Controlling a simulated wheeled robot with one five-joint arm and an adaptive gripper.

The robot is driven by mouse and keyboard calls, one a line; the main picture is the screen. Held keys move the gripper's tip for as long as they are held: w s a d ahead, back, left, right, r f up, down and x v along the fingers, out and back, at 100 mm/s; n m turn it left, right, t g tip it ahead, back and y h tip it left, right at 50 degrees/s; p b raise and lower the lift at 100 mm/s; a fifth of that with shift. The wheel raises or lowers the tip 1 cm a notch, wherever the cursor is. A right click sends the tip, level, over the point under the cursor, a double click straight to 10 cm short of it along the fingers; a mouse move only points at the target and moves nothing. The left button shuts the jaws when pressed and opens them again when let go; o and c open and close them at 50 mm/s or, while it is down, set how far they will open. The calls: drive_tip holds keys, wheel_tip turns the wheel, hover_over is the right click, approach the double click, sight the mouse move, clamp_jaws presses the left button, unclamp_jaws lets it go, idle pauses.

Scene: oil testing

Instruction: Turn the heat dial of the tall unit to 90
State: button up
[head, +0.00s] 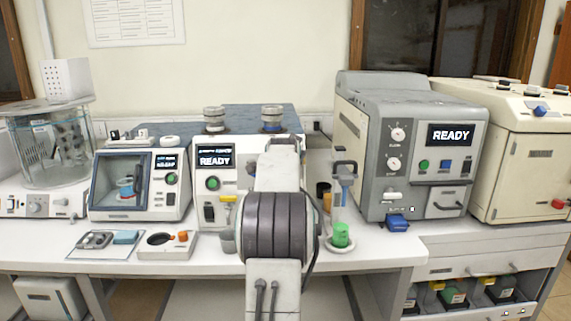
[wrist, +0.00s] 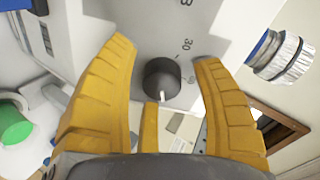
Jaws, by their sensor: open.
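In the wrist view a dark round dial (wrist: 162,78) sits on a white panel (wrist: 150,25). A short white pointer shows on its lower edge in the picture. Marks 30 and 60 are printed to its right; the 90 mark is not clearly seen. My gripper (wrist: 165,55) is open, its two yellow fingers on either side of the dial with gaps showing. In the head view a white unit (head: 205,185) with a READY screen stands behind my arm. My arm hides its right part, and the dial and gripper are not seen there.
A blue-ringed metal knob (wrist: 285,55) is beside the right finger in the wrist view. A green-based flask (head: 341,234) stands right of my arm. A grey READY machine (head: 365,100) is further right. A small tray (head: 168,248) lies in front on the left.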

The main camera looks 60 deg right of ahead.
drive_tip(key=shift+r, duration=0.1)
drive_tip(key=v, duration=1.2)
drive_tip(key=shift+s+d, duration=0.1)
idle(0.6)
